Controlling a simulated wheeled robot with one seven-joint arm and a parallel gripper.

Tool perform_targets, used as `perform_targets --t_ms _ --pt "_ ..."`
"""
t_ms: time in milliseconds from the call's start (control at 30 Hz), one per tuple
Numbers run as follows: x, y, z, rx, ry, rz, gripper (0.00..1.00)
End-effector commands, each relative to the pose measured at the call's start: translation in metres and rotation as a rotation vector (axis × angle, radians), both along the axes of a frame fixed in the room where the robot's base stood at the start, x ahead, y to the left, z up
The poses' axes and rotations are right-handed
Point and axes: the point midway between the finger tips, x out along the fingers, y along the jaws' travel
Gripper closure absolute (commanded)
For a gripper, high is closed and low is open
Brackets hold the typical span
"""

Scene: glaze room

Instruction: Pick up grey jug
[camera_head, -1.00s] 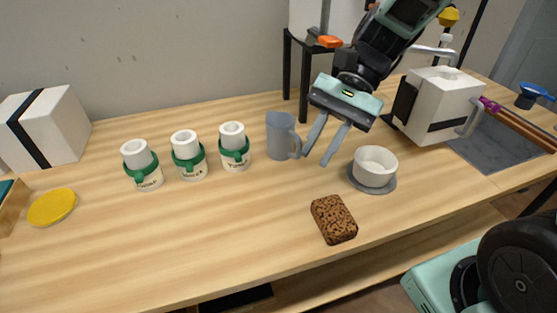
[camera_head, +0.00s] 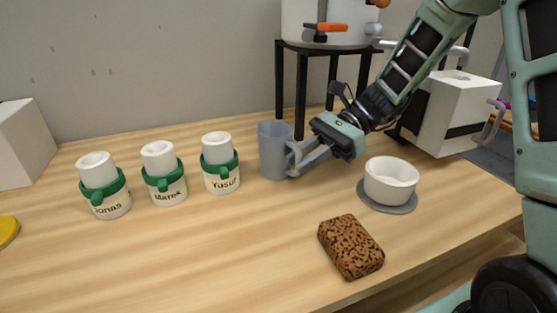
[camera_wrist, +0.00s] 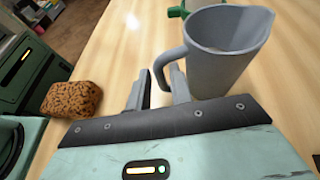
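The grey jug (camera_head: 272,152) stands upright on the wooden table, behind the middle, with its handle towards my gripper. In the wrist view the jug (camera_wrist: 222,55) is at the upper right, its spout pointing right and its handle on the left. My gripper (camera_head: 300,162) reaches in low from the right, its fingers at the handle. In the wrist view my gripper (camera_wrist: 160,80) has its two fingers apart, with the handle at the gap between their tips. I cannot tell whether either finger touches it.
Three white cups with green bands (camera_head: 219,165) stand in a row left of the jug. A white bowl (camera_head: 390,181) on a grey disc is to the right. A brown speckled block (camera_head: 350,247) lies in front. A black stand (camera_head: 300,95) is behind.

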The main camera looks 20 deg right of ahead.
Motion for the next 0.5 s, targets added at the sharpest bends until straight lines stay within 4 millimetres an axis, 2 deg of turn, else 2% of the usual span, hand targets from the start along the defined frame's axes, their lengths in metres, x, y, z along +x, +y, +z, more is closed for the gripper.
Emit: perform_targets --t_ms 67,200,433,467,500 --pt "-0.001 0.011 -0.01 0.001 0.002 0.005 0.78" --pt "-0.003 0.028 -0.016 0.001 0.001 0.004 0.78" --pt "-0.003 0.031 -0.016 0.0 -0.001 0.001 0.78" --pt "-0.003 0.031 -0.016 0.0 -0.001 0.001 0.81" --pt "-0.003 0.031 -0.016 0.0 -0.001 0.001 0.92"
